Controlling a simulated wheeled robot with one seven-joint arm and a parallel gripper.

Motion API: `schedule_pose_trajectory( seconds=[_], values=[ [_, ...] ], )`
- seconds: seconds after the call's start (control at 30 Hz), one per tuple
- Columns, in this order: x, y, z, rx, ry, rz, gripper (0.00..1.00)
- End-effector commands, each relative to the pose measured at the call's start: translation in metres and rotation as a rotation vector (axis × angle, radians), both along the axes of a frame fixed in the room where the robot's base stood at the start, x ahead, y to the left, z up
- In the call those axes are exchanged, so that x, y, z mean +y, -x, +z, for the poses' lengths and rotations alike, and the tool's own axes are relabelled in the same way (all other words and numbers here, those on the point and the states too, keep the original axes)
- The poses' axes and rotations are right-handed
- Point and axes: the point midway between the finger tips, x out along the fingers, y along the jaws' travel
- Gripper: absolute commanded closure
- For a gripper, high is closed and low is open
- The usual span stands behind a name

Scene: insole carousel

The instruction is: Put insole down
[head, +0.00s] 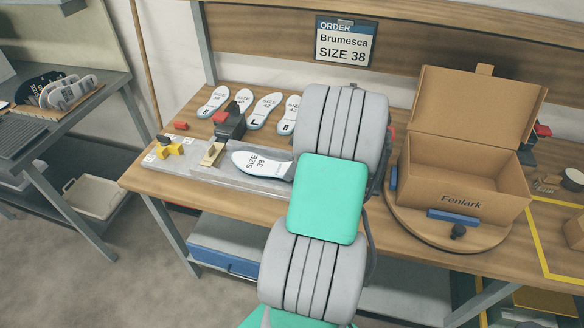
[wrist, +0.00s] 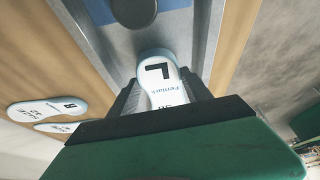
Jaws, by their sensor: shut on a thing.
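A white insole marked L, Fenlark and 38 (wrist: 158,78) sits between the jaws of my gripper (wrist: 160,95) in the wrist view, with its L end pointing away from me. My gripper is shut on it. The order sign (head: 345,42) reads Brumesca SIZE 38.
A black clamp-like block (head: 230,122) and a yellow piece (head: 168,147) stand near the slab. An open Fenlark box (head: 460,182) stands on a round turntable (head: 420,225) at right. A grey rounded pad (wrist: 133,10) lies ahead.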

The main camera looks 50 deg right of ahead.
Motion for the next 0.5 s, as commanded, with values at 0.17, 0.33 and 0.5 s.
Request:
schedule_pose_trajectory(
  seconds=[0.17,0.33,0.5],
  values=[
    [0.001,0.000,-0.020,0.002,-0.001,-0.001,0.82],
    [0.001,0.000,-0.020,0.002,-0.001,-0.001,0.82],
    [0.001,0.000,-0.022,0.001,-0.001,-0.001,0.37]
  ],
)
